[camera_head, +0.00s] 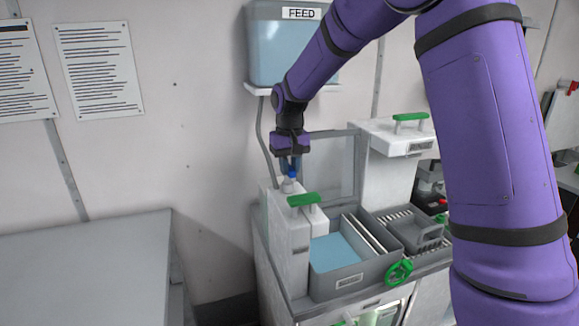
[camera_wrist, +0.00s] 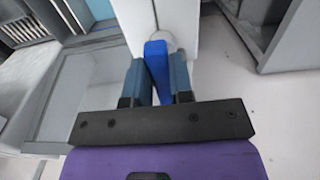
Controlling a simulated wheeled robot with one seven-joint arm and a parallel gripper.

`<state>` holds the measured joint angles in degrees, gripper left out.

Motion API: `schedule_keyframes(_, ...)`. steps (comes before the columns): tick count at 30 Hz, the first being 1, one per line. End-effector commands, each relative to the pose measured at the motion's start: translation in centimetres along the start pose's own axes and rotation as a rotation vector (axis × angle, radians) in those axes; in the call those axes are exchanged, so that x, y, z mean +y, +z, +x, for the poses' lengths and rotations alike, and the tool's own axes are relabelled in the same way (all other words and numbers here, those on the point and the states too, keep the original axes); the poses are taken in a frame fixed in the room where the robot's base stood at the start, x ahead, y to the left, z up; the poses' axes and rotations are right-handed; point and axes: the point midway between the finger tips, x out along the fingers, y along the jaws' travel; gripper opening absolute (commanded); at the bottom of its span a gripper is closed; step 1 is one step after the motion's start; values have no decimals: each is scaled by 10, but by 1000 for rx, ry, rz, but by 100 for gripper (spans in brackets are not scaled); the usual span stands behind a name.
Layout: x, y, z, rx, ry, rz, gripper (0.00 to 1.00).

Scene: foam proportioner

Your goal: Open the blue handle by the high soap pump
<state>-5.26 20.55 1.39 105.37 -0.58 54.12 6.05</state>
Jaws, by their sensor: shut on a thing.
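The blue handle (camera_wrist: 156,62) shows in the wrist view between the two fingers of my gripper (camera_wrist: 160,78), which is shut on it. The handle sits by a pale round fitting on a white housing (camera_wrist: 185,18). In the head view my gripper (camera_head: 290,166) points down at the back left of the machine, with the blue handle (camera_head: 292,175) at its fingertips. The handle is partly hidden there by the fingers. The tank marked FEED (camera_head: 293,50) hangs on the wall above. I cannot tell which part is the soap pump.
A green-handled white block (camera_head: 290,235) stands just in front of my gripper. A grey tray with blue contents (camera_head: 338,252) and a green wheel (camera_head: 398,271) lie to the right. A raised clear panel (camera_head: 333,165) stands close behind. A bare grey table (camera_head: 90,265) is at left.

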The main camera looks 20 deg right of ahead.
Motion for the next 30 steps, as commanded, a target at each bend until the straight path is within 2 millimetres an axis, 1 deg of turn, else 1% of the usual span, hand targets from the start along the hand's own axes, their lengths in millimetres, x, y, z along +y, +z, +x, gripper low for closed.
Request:
schedule_keyframes(1, 0, -1, -2, 5, 0, -1, 28)
schedule_keyframes(2, 0, -1, -2, 5, 0, -1, 35)
schedule_keyframes(3, 0, -1, -1, 4, 0, -1, 44)
schedule_keyframes(4, 0, -1, -1, 4, 0, -1, 47)
schedule_keyframes(11, 0, 0, -1, 2, 0, 0, 47)
schedule_keyframes(14, 0, 0, -4, 2, 0, 0, 47)
schedule_keyframes(17, 0, -1, -14, 4, 0, 0, 47)
schedule_keyframes(27, 0, -1, -76, 6, 0, 0, 47)
schedule_keyframes(30, 0, -1, -90, 4, 0, 0, 47)
